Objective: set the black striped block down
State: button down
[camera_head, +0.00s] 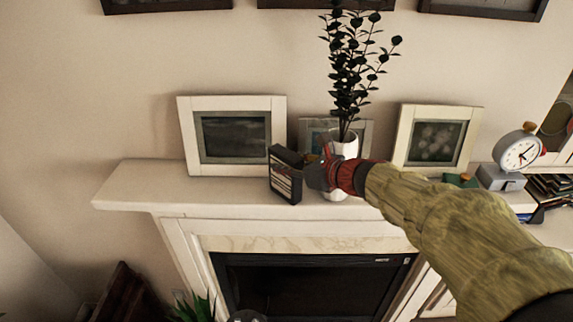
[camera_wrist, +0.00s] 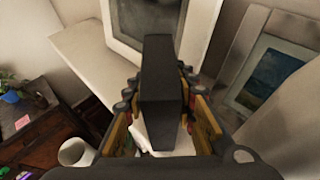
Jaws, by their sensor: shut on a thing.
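The black striped block (camera_head: 285,176) is upright at the front of the mantel shelf (camera_head: 150,184), with pale stripes on its front face. My gripper (camera_head: 312,174) reaches in from the right and is shut on the block. In the wrist view the block (camera_wrist: 163,85) stands between the two fingers of my gripper (camera_wrist: 165,115), its dark top and side showing. The block's lower end is by the shelf's front edge; I cannot tell whether it touches the shelf.
A large white-framed picture (camera_head: 233,101) stands behind the block to the left. A white vase (camera_head: 343,142) with dark leaves stands just behind my gripper. Another white frame (camera_head: 403,140) and a scale-like clock (camera_head: 521,152) are at the right. The shelf's left end is clear.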

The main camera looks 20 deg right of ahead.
jog(key=shift+f, duration=0.15)
jog(key=c, duration=1.5)
grip_release()
jog(key=shift+o, duration=0.2)
jog(key=shift+r, duration=0.25)
jog(key=v, duration=1.2)
jog(key=s+a+f+n+g, duration=0.4)
jog(key=s+a+f+n, duration=0.2)
jog(key=s+a+n, duration=0.45)
jog(key=s+d+f+n+g+h, duration=0.1)
jog(key=s+d+f+n+h, duration=0.1)
jog(key=n, duration=0.8)
jog(key=s+d+f+n+g+h, duration=0.1)
jog(key=s+d+n+h, duration=0.2)
jog(key=s+n, duration=0.4)
jog(key=n, duration=0.3)
jog(key=shift+s+d+f+h, duration=0.2)
jog(key=shift+s+f+h, duration=0.1)
jog(key=shift+f+h, duration=0.1)
